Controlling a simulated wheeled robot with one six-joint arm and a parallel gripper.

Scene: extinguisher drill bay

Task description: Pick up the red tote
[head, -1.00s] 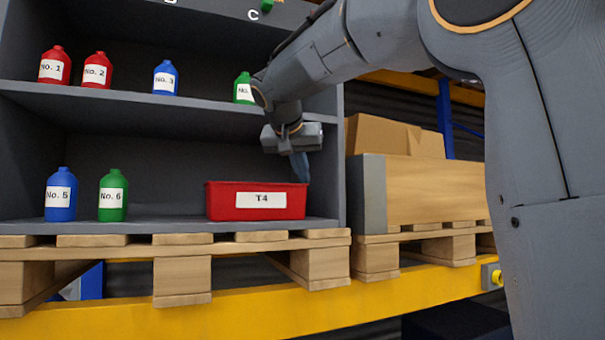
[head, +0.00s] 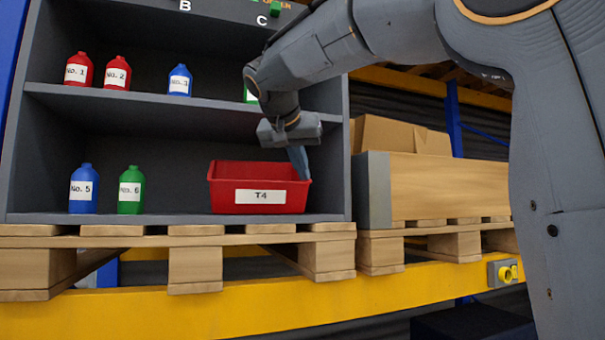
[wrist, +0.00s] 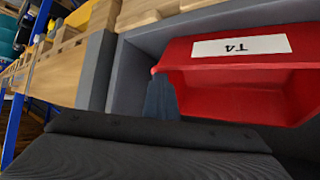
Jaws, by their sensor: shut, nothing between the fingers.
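The red tote (head: 230,198), with a white label T4, sits on the lower shelf at its right end. Its open top faces up. It also shows in the wrist view (wrist: 215,72), with the label upside down. My gripper (head: 301,163) points down at the tote's right end, its fingers close together and holding nothing. In the wrist view the fingers (wrist: 161,98) overlap the tote's rim near one corner. Whether they touch the wall I cannot tell.
Blue bottle No. 5 (head: 84,190) and green bottle No. 6 (head: 131,190) stand left of the tote. The upper shelf (head: 150,103) above holds several bottles. A grey side wall (head: 337,170) is close on the right, with a wooden crate (head: 440,190) beyond.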

